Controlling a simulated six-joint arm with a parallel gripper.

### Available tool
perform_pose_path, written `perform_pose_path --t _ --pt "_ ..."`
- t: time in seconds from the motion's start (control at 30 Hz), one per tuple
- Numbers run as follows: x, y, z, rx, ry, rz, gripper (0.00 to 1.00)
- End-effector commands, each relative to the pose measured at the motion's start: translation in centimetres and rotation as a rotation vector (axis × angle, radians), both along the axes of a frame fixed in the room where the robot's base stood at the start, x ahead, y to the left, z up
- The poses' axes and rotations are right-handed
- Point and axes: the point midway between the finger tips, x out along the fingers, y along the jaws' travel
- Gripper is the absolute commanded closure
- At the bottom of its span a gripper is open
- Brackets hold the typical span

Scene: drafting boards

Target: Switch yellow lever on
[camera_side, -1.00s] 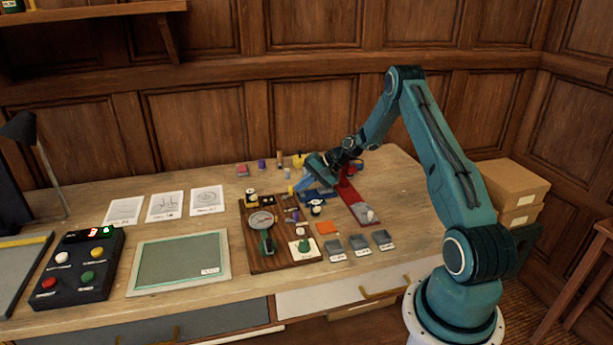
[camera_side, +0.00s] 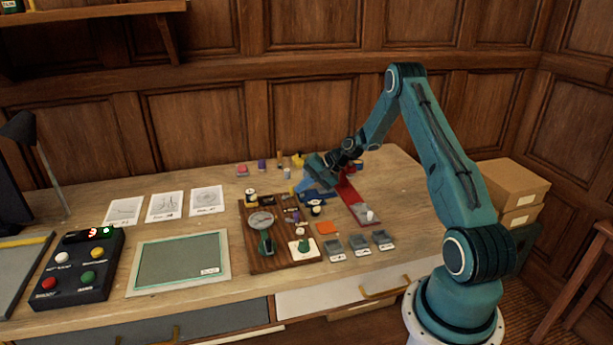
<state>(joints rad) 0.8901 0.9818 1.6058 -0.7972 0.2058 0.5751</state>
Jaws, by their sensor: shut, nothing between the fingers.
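My gripper (camera_side: 302,186) is over the middle of the table, pointing down and left, with its fingers shut and empty. They are small and dark here. A small yellow upright piece (camera_side: 291,190), possibly the yellow lever, stands just left of the fingertips by the back right of the wooden board (camera_side: 252,236). I cannot tell whether the fingers touch it or which way it is set. Another yellow object (camera_side: 298,159) sits behind the gripper, partly near its wrist. A blue item (camera_side: 318,196) lies under and right of the fingers.
A button box (camera_side: 79,268) and a green-screened panel (camera_side: 180,262) stand at the left. The table's right end is clear.

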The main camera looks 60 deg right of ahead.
Motion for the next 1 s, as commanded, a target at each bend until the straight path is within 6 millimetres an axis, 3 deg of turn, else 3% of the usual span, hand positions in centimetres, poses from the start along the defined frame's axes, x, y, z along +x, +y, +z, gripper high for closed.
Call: perform_pose_path --t 0.03,0.07,0.73,1.0 --pt "0.2 1.2 0.2 0.016 -0.006 0.026 1.00" --pt "0.1 1.1 0.4 0.015 -0.006 0.025 1.00" --pt "-6.8 -3.2 7.4 -0.005 -0.011 -0.004 1.00" --pt "-8.6 -4.1 9.2 -0.007 -0.009 -0.006 1.00"
